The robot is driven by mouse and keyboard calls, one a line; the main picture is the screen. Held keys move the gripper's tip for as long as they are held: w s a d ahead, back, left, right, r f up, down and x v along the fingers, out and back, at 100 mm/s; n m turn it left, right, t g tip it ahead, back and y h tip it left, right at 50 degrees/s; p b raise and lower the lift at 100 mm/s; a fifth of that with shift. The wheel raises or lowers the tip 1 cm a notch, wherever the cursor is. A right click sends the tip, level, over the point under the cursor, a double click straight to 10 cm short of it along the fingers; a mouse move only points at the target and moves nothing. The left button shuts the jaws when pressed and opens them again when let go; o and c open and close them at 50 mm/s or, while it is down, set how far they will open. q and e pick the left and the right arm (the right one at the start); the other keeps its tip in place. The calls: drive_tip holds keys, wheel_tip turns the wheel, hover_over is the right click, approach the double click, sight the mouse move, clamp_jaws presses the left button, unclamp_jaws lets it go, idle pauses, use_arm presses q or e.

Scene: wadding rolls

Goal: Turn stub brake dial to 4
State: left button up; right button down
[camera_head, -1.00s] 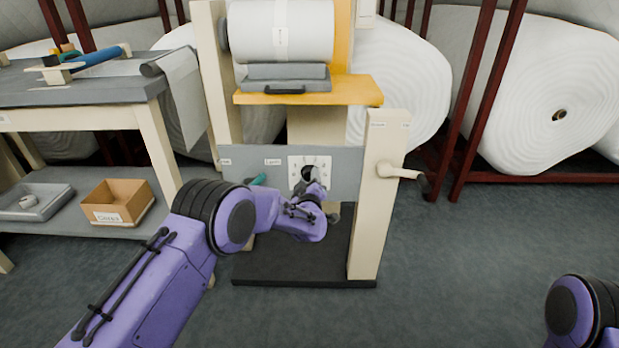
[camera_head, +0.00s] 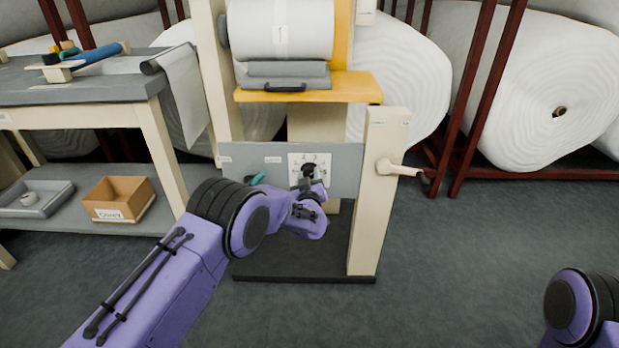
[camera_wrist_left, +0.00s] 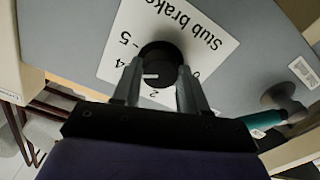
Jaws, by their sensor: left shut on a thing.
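The stub brake dial is a black round knob with a white pointer mark, seen in the left wrist view (camera_wrist_left: 152,76). The pointer mark lies toward the left finger, just below the 4 in that tilted view. My left gripper (camera_wrist_left: 156,90) is shut on the knob, one finger on each side. In the head view my left gripper (camera_head: 308,182) covers much of the dial; the plate (camera_head: 296,160) shows around it. My right gripper is out of view.
The dial is on a grey panel (camera_head: 345,170) between cream posts. A teal-handled part (camera_head: 257,179) sticks out left of the dial. A crank (camera_head: 400,170) is on the right post. A yellow shelf (camera_head: 355,88) overhangs above. A bench (camera_head: 90,118) stands left.

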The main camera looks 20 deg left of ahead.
use_arm(q)
drive_tip(key=o, duration=1.1)
drive_tip(key=shift+c, duration=0.2)
drive_tip(key=p+v, duration=0.2)
drive_tip(key=v, duration=0.8)
drive_tip(key=shift+s, duration=0.3)
drive_tip(key=shift+d, duration=0.1)
